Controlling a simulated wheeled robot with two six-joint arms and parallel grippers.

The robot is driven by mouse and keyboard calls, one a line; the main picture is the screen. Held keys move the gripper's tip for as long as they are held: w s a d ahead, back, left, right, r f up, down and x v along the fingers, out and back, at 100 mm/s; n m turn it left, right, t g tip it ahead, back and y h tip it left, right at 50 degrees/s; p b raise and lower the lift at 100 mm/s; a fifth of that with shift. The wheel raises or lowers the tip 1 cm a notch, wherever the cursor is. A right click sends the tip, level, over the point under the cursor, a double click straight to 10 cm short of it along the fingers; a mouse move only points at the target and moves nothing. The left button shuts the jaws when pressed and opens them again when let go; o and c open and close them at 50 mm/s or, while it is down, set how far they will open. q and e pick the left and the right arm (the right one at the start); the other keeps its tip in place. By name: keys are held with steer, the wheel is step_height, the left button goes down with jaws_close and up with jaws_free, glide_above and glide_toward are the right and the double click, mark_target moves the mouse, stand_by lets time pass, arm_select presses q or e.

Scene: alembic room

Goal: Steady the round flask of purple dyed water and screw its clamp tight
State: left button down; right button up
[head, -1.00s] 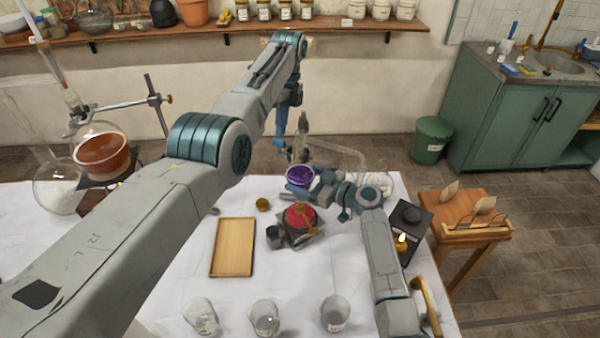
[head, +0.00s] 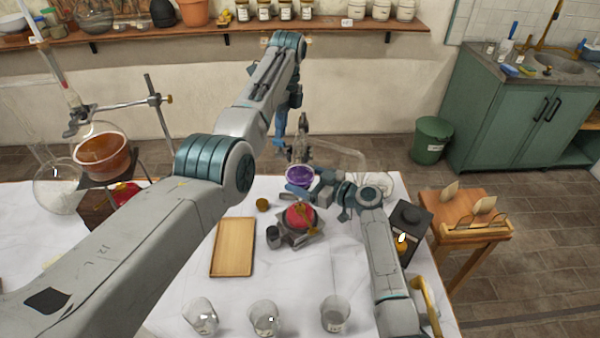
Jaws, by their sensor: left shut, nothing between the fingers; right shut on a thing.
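The round flask of purple dyed water (head: 299,175) stands toward the back of the white table, partly hidden by my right gripper. My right gripper (head: 322,181) reaches it from the right and is shut on it; the fingertips are small and hard to make out. A clamp and stand (head: 300,148) show just above and behind the flask; the clamp's screw is too small to tell. My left gripper (head: 280,142) hangs down from above, just left of the clamp. It is shut and empty; whether it touches the clamp I cannot tell.
A red round vessel (head: 300,215) sits on a small stand in front of the purple flask. A wooden tray (head: 233,248) lies to its left. Several glass beakers (head: 335,314) line the front. An orange-filled flask (head: 102,156) stands at left. A dark box (head: 410,218) is at right.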

arm_select(q)
steer(key=shift+w, duration=0.35)
steer(key=shift+r, duration=0.1)
steer(key=v, duration=0.3)
steer(key=s+v, duration=0.1)
steer(key=v, duration=0.1)
steer(key=shift+a+r, duration=0.25)
steer(key=shift+r, duration=0.25)
arm_select(e)
steer(key=o, duration=0.9)
steer(key=shift+s+d, duration=0.1)
